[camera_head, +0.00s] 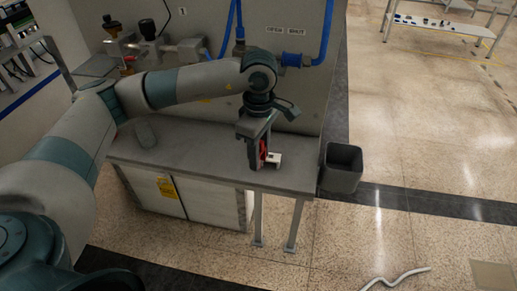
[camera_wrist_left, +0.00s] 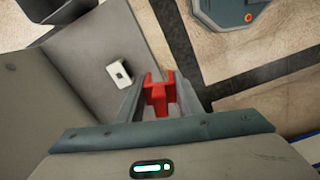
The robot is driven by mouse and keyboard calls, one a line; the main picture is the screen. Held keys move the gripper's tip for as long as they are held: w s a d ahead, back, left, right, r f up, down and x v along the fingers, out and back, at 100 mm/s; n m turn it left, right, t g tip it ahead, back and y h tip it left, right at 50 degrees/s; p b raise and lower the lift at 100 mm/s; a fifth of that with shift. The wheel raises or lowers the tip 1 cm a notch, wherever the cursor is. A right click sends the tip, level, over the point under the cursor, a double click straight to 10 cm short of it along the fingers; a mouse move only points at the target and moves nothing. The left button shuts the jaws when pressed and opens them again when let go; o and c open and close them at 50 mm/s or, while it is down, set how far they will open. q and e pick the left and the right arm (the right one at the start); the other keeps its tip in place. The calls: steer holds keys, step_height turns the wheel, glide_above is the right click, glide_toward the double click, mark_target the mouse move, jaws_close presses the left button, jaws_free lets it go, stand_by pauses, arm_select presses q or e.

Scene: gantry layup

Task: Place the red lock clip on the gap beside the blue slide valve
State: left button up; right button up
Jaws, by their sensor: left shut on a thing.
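My left gripper (camera_head: 257,160) is over the right part of the grey bench, pointing down. It is shut on the red lock clip (camera_head: 263,149). In the left wrist view the clip (camera_wrist_left: 158,95) sits between the two fingers, apart from the white block on the bench below. A blue fitting (camera_head: 292,58), likely the blue slide valve, is on the grey panel behind, up and to the right of the gripper, under small labels that seem to read OPEN and SHUT. The gap beside it cannot be made out. My right gripper is not in view.
The white block (camera_head: 274,160) with a dark spot lies on the bench (camera_head: 205,150); it also shows in the wrist view (camera_wrist_left: 118,72). A dark bin (camera_head: 341,168) stands right of the bench. Blue pipes (camera_head: 326,30) run up the panel. Open floor lies to the right.

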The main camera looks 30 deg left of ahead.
arm_select(q)
steer(key=s+d+f+m+b, duration=0.2)
steer(key=s+m, duration=0.6)
steer(key=m, duration=0.9)
steer(key=shift+s+d+m+b, duration=0.15)
steer(key=shift+d+m+b, duration=0.15)
steer(key=shift+d, duration=0.35)
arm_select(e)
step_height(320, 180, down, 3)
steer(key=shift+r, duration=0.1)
arm_select(q)
steer(key=shift+f, duration=0.1)
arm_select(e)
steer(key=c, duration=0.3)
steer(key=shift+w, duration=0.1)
